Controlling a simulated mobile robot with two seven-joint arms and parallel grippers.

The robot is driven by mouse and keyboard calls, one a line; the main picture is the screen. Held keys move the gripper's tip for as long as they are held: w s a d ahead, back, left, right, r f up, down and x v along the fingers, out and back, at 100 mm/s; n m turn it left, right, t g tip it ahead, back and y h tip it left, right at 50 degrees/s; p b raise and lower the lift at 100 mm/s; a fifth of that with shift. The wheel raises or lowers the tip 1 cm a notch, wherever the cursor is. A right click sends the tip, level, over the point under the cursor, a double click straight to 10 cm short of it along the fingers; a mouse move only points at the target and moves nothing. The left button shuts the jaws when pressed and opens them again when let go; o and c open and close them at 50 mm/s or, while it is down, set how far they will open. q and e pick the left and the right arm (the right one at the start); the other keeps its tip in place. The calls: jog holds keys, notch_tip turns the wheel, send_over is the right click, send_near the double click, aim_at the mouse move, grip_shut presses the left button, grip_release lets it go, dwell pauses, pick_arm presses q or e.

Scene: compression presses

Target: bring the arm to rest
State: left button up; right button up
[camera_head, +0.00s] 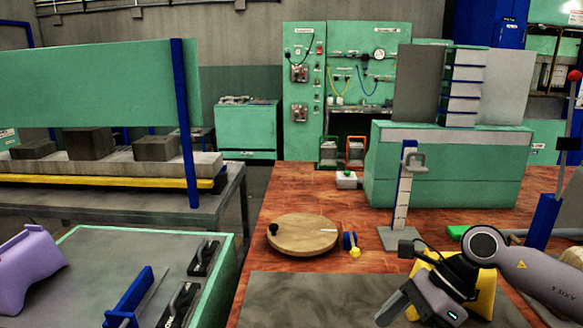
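My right arm (535,275) comes in from the right edge, grey-lavender with a dark round joint. Its gripper (392,312) points down and to the left over the grey mat at the front of the wooden table. Its fingers are small and dark here, and I cannot tell whether they are open or shut. I see nothing clearly held in it. A yellow block (487,292) stands behind the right wrist and is partly hidden by it. My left gripper is not in view. A lavender piece shows at the left edge, and I cannot tell what it belongs to.
A round wooden board (303,233) with a black knob lies on the table (285,195), beside a small blue and yellow part (351,243). A upright gauge stand (402,200) is behind the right gripper. A green press (445,170) stands at the back. A green-edged bench (90,255) is at front left.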

jog(key=s+a+r+m+t+y, duration=0.2)
jog(key=s+a+m+y, duration=0.1)
jog(key=a+m+y, duration=0.9)
jog(key=d+f+m+t+h, duration=0.3)
jog(key=f+m+t+h, duration=0.4)
jog(key=m, duration=0.7)
jog(key=d+f+m+t+h, duration=0.3)
jog(key=f+m+t+h, duration=0.35)
jog(key=m, duration=0.65)
jog(key=s+d+f+m+g+h, duration=0.2)
jog(key=s+d+f+m, duration=0.1)
jog(key=s+f+m, duration=0.2)
jog(key=s+d+f+m+g+h, duration=0.2)
jog(key=s+d+f+m, duration=0.2)
jog(key=s+f, duration=0.3)
jog(key=shift+f+m, duration=0.5)
jog(key=shift+m, duration=0.3)
